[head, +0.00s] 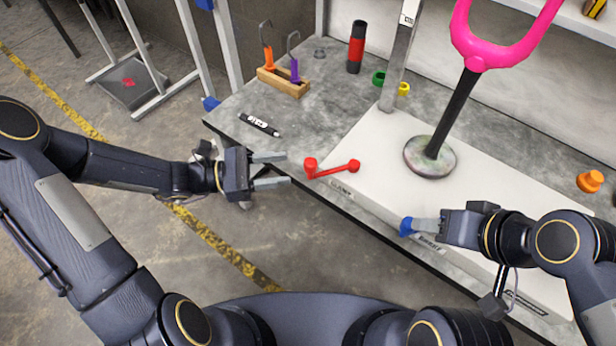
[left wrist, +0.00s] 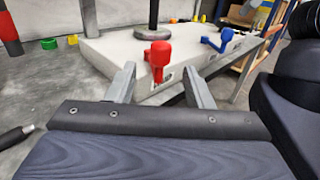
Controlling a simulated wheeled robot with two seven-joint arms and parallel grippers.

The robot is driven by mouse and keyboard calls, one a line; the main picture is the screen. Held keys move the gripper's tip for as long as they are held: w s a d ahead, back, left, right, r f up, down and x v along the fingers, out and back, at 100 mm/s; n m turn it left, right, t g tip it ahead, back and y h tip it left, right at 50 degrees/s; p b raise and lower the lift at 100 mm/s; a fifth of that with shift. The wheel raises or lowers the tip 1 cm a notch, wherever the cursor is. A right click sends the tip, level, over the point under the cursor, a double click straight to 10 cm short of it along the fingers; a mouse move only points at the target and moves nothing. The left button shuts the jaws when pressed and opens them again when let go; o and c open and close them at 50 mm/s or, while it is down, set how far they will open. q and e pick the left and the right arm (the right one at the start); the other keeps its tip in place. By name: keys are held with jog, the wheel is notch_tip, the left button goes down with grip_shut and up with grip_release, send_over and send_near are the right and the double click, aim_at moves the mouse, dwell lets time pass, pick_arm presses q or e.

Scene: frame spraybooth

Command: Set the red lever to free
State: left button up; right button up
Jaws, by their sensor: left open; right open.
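The red lever (head: 336,170) sits at the front edge of the white base block, with a red knob at each end in the head view. In the left wrist view the red lever (left wrist: 158,60) stands ahead, between the fingertips. My left gripper (head: 288,168) is open and empty, just left of the lever and apart from it. It also shows in the left wrist view (left wrist: 158,78). My right gripper (head: 420,226) is at the blue lever (head: 406,227), its fingers beside the blue knob; whether they touch is unclear. Small labels (head: 342,188) on the block's front are hard to read.
The white block (head: 375,160) carries a round base (head: 428,162) with a black post and a pink fork (head: 480,45).

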aim_at(310, 165)
pick_arm(q)
jog(key=d, duration=0.2)
jog(key=d+b, duration=0.1)
jog(key=d, duration=0.2)
jog(key=w+d, duration=0.1)
jog(key=d, duration=0.1)
jog(key=shift+d, duration=0.2)
grip_shut()
